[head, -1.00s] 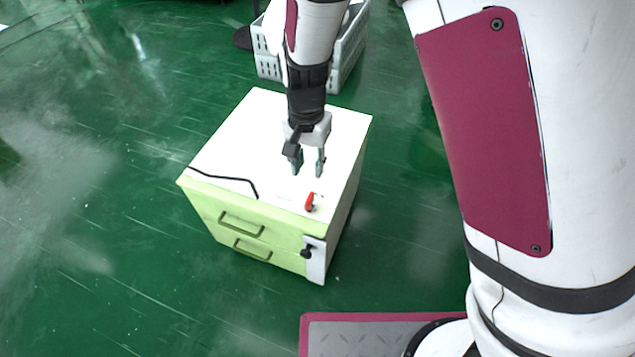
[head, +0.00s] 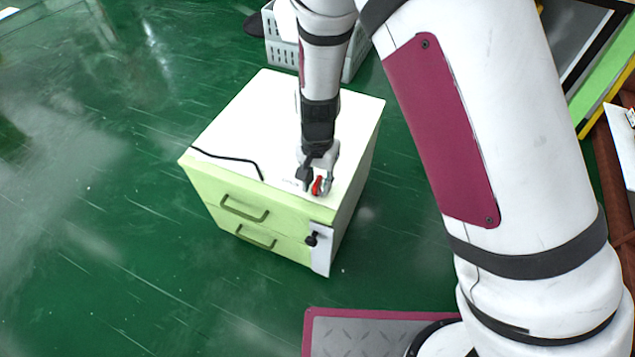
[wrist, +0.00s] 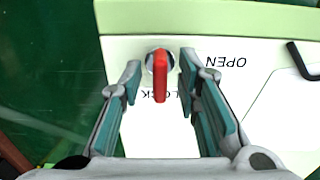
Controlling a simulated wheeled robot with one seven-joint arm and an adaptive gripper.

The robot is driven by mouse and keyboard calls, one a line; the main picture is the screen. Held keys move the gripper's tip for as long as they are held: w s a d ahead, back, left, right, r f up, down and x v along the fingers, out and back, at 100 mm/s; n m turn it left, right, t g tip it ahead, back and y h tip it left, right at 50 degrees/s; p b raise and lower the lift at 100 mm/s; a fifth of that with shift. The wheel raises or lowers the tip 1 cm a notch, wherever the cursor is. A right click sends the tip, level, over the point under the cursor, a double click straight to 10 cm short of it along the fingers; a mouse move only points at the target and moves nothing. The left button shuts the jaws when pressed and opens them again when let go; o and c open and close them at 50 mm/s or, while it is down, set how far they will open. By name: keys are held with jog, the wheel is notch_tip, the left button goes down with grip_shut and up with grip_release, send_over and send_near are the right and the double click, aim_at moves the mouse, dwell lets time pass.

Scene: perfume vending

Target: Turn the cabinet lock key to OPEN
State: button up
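A white-topped cabinet (head: 262,112) with pale green drawer fronts stands on the green floor. A red key (head: 317,185) sits in a round lock on its top, near the front right corner. In the wrist view the red key (wrist: 160,78) points down the picture toward the partly covered LOCK label (wrist: 143,95). The OPEN label (wrist: 226,62) is to its right and appears upside down. My gripper (wrist: 162,82) is open, with one finger on each side of the key. Gaps show between the key and both fingers.
A black cable (head: 228,158) lies on the cabinet top left of my gripper. A black knob (head: 312,239) on a white plate is on the front right edge. A grey crate (head: 283,50) stands behind the cabinet. Floor left of the cabinet is clear.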

jog(key=shift+c, duration=0.2)
grip_shut()
jog(key=n+p, duration=0.2)
jog(key=n, duration=0.4)
jog(key=shift+n, duration=0.4)
jog(key=n+p, duration=0.1)
jog(key=n, duration=0.4)
jog(key=n+p, duration=0.1)
jog(key=n, duration=0.5)
dwell(0.6)
jog(key=shift+o, duration=0.2)
grip_release()
